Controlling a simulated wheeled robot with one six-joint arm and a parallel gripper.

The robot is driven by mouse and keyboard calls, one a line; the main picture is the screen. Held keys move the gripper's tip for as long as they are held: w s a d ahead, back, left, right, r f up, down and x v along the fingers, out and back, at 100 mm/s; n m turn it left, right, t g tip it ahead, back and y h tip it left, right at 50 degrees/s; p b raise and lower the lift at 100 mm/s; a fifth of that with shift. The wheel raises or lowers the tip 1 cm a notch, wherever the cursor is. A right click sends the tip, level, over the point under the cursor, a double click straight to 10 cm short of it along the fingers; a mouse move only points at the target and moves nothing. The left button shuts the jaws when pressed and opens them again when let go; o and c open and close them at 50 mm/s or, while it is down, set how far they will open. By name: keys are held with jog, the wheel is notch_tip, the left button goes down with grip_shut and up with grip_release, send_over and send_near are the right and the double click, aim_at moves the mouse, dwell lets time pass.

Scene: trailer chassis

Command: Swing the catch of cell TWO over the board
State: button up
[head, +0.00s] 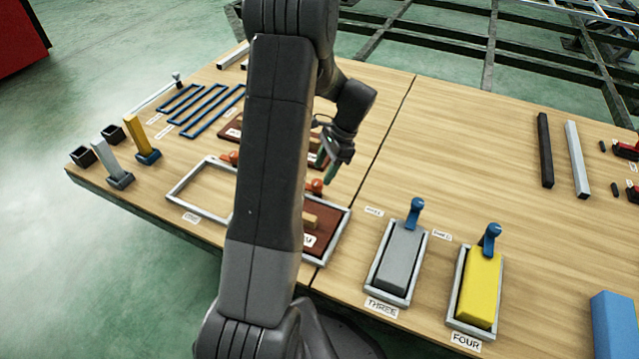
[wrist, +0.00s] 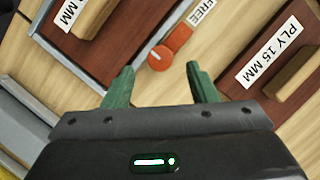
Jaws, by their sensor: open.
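Cell TWO, a grey-framed cell (head: 341,232), is partly hidden behind my arm in the head view. A dark brown board (head: 325,236) with a wooden grip lies in it; a brown board also shows at upper left in the wrist view (wrist: 130,45). The orange catch (head: 314,186) sits at the cell's far edge. In the wrist view the catch (wrist: 172,46) has a round pivot with a white line, and its arm points toward the FREE label, away from the board. My gripper (head: 325,168) is open and empty, its green fingertips (wrist: 161,78) apart and short of the catch.
Another brown board (wrist: 255,70), labelled PLY 15 MM, lies right of the catch in the wrist view. An empty frame (head: 183,181) stands left of my arm. Cells THREE (head: 371,280) and FOUR (head: 453,300) hold grey and yellow blocks with blue catches.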

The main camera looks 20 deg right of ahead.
aim_at(317, 182)
jog(key=b+x, duration=0.1)
jog(key=x, duration=0.3)
jog(key=c, duration=1)
jog(key=shift+o, duration=0.2)
